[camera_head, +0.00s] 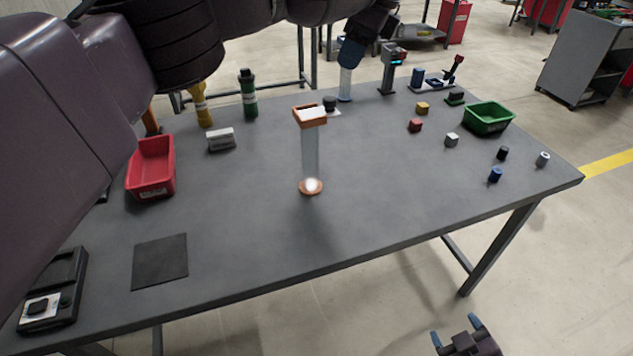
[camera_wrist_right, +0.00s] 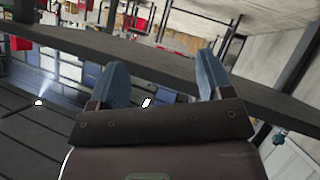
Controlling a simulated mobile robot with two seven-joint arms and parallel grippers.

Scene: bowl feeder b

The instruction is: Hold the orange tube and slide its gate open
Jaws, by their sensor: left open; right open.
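The orange tube (camera_head: 310,150) stands upright near the middle of the grey table. It has a clear shaft, an orange round base and an orange rectangular collar (camera_head: 310,120) with a white top face. Whether its gate is open cannot be told. My left gripper (camera_head: 351,54) is at the top of the head view, behind and right of the tube, apart from it; only part of it shows. My right gripper (camera_head: 458,333) is open and empty, low in front of the table's edge. Its blue fingers also show spread in the right wrist view (camera_wrist_right: 162,85).
A red bin (camera_head: 151,170), a yellow bottle (camera_head: 201,105) and a green bottle (camera_head: 248,95) stand at left. A green bin (camera_head: 488,118) and several small blocks lie at right. A dark mat (camera_head: 160,262) lies front left. The table around the tube is mostly clear.

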